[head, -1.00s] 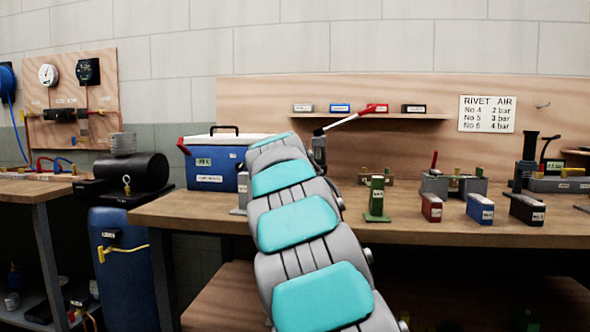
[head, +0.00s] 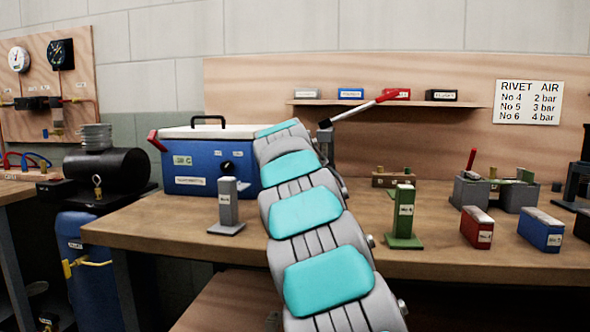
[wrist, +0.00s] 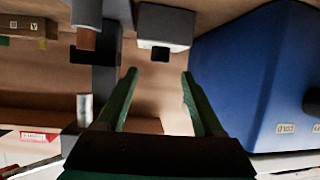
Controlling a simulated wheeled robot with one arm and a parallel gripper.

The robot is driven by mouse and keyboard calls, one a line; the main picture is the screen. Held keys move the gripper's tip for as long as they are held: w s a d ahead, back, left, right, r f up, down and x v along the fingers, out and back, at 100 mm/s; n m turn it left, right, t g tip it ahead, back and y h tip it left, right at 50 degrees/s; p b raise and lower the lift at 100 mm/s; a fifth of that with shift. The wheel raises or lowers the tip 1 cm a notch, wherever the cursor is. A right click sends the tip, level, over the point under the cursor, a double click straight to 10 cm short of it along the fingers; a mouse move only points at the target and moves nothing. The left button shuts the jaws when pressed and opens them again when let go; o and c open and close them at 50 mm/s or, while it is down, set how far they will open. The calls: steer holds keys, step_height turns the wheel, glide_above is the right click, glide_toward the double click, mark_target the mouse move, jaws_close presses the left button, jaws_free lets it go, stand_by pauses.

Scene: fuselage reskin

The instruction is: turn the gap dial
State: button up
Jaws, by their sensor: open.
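No part is clearly readable as the gap dial. A grey upright tool (head: 326,140) with a long red-handled lever (head: 376,103) stands at the back of the bench, partly hidden behind my arm. A dark grey column (wrist: 103,85) and a brown cylinder (wrist: 86,38) show at upper left in the wrist view, which looks upside down. My gripper (wrist: 160,75) is open and empty, its dark green fingers apart. In the head view my arm hides the gripper.
A blue box (head: 190,178) with a white lid stands left of my arm and fills the wrist view's right side (wrist: 245,75). A grey post (head: 228,205) stands before it; a green post (head: 403,215) and small blocks stand right. The shelf (head: 390,102) runs behind.

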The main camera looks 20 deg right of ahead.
steer(key=shift+p+x, duration=0.65)
steer(key=shift+x, duration=2.9)
jaws_close()
